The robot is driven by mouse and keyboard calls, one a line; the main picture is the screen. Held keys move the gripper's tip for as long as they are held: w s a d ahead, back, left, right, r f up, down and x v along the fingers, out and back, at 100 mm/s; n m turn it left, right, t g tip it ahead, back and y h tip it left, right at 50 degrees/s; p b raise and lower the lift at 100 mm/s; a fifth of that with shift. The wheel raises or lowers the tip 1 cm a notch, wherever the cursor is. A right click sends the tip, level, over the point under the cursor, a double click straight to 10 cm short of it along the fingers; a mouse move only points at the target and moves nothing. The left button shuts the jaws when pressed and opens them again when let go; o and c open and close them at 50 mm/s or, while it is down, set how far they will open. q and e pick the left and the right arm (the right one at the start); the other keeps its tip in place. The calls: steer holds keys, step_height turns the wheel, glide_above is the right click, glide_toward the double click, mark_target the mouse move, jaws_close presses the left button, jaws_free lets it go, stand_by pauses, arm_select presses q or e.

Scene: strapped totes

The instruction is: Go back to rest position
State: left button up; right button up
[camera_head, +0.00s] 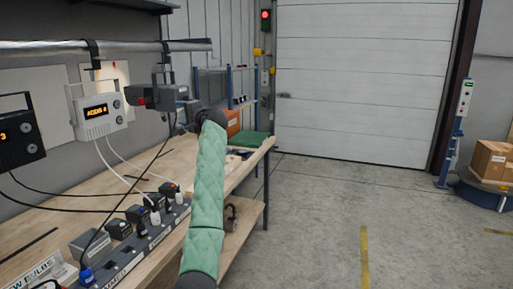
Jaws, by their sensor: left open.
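My left arm, in a green padded sleeve, rises from the bottom centre of the head view and bends at a dark joint above the workbench (118,186). My left gripper (143,96) is beyond that joint, near the hanging rail, pointing left. It is small and partly merges with the grey and dark parts around it. Its jaws are open, and I see nothing held between them. It is right of a white hanging device (99,112) with a lit orange display; I cannot tell whether they touch. My right gripper is not in view.
A black device (18,140) hangs at far left from the metal rail (95,47). A power strip (135,245) with several plugs and cables lies on the bench. An orange bin (233,122) and green case (250,139) stand at its far end.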

arm_select(q)
steer(key=s+d+f+n+t+h, duration=0.1)
steer(key=s+d+n+t+h, duration=0.1)
steer(key=s+d+n+h, duration=0.45)
steer(key=s+d+f+g+h, duration=0.25)
steer(key=s+f, duration=0.45)
steer(key=f, duration=0.7)
steer(key=s+d+f+g+h, duration=0.1)
steer(key=s+f+h, duration=0.2)
steer(key=s+f, duration=0.8)
steer(key=s+d+f+g+h, duration=0.1)
steer(key=s+d+f+h, duration=0.2)
steer(key=f, duration=1.5)
steer(key=s+f+g, duration=0.2)
steer(key=s+f, duration=0.9)
steer(key=s, duration=0.4)
steer(key=s+a+f+g, duration=0.1)
steer(key=s+f+g, duration=0.2)
steer(key=s+f, duration=0.9)
steer(key=s+f+m+g, duration=0.1)
steer(key=s+f+g, duration=0.2)
steer(key=s+f, duration=0.8)
steer(key=s, duration=0.8)
steer(key=shift+a+f+y, duration=0.3)
steer(key=shift+a, duration=0.05)
